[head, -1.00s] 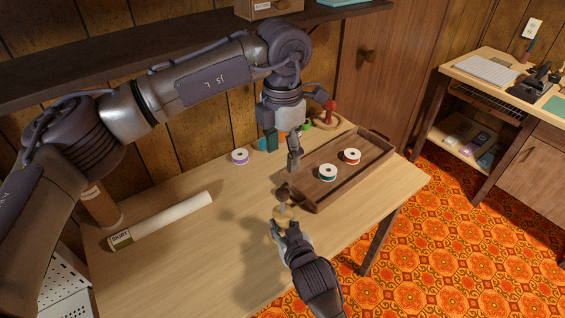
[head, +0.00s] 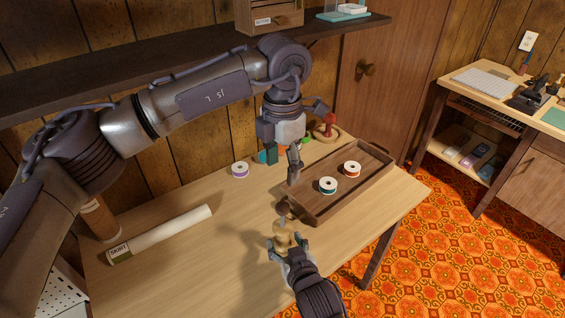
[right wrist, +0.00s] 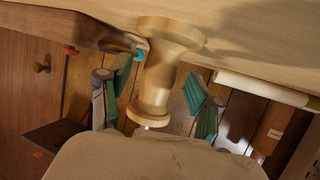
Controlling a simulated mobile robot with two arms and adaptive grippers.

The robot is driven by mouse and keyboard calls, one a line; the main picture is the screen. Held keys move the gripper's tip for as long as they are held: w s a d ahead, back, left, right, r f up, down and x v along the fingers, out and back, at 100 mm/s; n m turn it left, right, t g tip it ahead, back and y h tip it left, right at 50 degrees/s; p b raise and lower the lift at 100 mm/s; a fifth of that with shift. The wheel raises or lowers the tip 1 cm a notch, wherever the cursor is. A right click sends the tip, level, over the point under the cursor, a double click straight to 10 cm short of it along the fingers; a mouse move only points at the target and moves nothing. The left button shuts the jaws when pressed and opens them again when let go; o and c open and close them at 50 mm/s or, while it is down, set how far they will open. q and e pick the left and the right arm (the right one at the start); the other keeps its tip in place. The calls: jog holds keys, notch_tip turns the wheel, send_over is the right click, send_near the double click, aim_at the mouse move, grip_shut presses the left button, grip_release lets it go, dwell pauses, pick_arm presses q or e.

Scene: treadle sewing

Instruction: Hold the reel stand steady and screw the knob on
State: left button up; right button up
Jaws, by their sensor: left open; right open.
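The reel stand (head: 283,236) is a pale turned-wood spool shape, standing upright near the front left corner of the tray. In the right wrist view it appears upside down (right wrist: 160,75), with a metal stud at its flange. The dark brown knob (head: 284,208) shows just above the stand in the head view; I cannot tell whether it sits on the stud. My right gripper (head: 284,250) is open around the stand, with visible gaps between both green-padded fingers (right wrist: 155,103) and the wood. My left gripper (head: 283,166) is open and empty, above and behind the knob.
The brown wooden tray (head: 328,207) holds a teal reel (head: 328,186) and a red reel (head: 352,169). A red pincushion-like item (head: 329,128) stands at the back.

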jog(key=v, duration=0.9)
jog(key=shift+s+d+r, duration=0.15)
jog(key=shift+s, duration=0.2)
